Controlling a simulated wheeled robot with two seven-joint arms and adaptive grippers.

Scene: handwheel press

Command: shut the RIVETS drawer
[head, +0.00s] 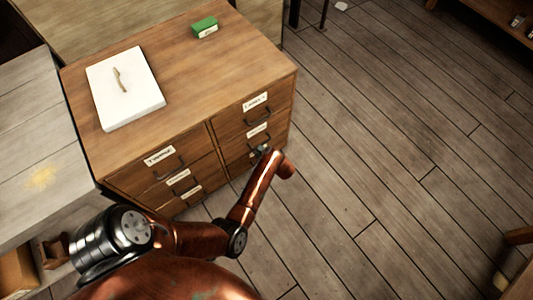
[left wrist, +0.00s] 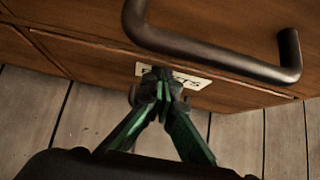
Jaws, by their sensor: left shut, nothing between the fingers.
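The wooden cabinet (head: 190,60) has two columns of labelled drawers with dark handles. My left gripper (head: 262,150) is at the low part of the right column, where its tip covers part of a drawer front. In the left wrist view my gripper's green fingers (left wrist: 163,78) are together and empty. They are in front of a pale label (left wrist: 198,82) on a wooden drawer front (left wrist: 105,60) and hide its middle letters. A dark bar handle (left wrist: 215,60) crosses above the fingertips. I cannot tell whether the fingers touch the front, or how far the drawer stands out. My right gripper is not in view.
A white board (head: 125,88) with a small tan piece and a green box (head: 205,27) lie on the cabinet top. A pale bench (head: 35,130) adjoins on the left. The plank floor (head: 390,150) to the right is mostly clear.

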